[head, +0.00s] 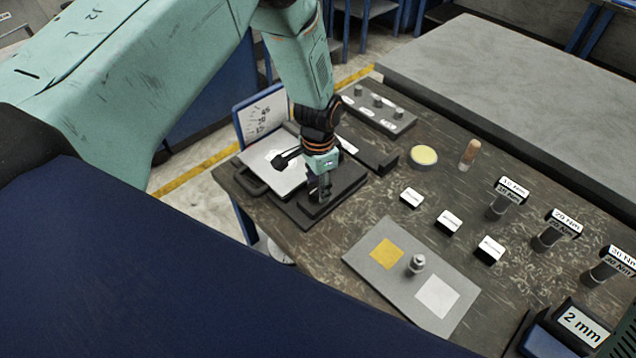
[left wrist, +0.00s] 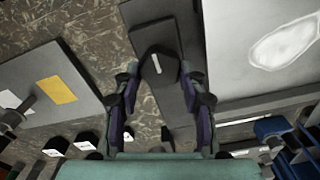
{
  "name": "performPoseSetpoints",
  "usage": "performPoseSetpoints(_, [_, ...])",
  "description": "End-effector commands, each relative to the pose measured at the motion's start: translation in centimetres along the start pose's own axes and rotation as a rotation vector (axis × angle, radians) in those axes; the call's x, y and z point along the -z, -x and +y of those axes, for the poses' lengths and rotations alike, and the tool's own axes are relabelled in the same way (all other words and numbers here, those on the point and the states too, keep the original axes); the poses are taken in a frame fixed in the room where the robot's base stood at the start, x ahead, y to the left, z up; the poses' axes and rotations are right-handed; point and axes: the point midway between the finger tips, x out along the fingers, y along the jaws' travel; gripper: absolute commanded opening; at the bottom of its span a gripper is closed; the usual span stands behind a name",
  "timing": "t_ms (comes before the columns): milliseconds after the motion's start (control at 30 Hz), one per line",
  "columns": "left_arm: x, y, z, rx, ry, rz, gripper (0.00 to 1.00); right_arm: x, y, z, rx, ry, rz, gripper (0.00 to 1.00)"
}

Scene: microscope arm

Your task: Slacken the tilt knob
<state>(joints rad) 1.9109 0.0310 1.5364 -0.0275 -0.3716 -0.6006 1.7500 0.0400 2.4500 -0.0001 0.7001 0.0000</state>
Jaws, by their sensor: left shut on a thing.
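The tilt knob shows in the left wrist view as a dark knob (left wrist: 158,63) with a white line on it. It stands on a dark base block (left wrist: 153,36), which also shows in the head view (head: 345,193). My left gripper (head: 321,190) reaches down to this block. In the left wrist view its two fingers (left wrist: 160,82) lie on either side of the knob and are shut on it. In the head view the gripper hides the knob. My right gripper is not in view.
A tilt scale card (head: 264,115) stands behind the block, beside a pale plate (head: 268,172). A grey board (head: 365,262) with yellow and white squares lies in front. Labelled torque tools (head: 507,195), small white-topped blocks (head: 448,222) and a round dish (head: 423,156) are to the right.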

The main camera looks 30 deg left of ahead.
Motion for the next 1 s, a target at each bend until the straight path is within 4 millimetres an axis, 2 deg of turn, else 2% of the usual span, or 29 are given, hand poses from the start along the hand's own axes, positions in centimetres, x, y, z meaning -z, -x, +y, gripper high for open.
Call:
performPoseSetpoints(100, [-0.09,0.07,0.0,-0.002,0.0,-0.003,0.1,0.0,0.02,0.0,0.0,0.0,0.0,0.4])
performPoseSetpoints(467, [-0.09,0.09,-0.03,-0.002,0.069,-0.003,0.1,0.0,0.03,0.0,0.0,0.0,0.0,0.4])
performPoseSetpoints(1000, [-0.15,0.12,-0.24,-0.001,0.529,-0.004,0.1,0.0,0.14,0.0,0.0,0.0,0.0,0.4])
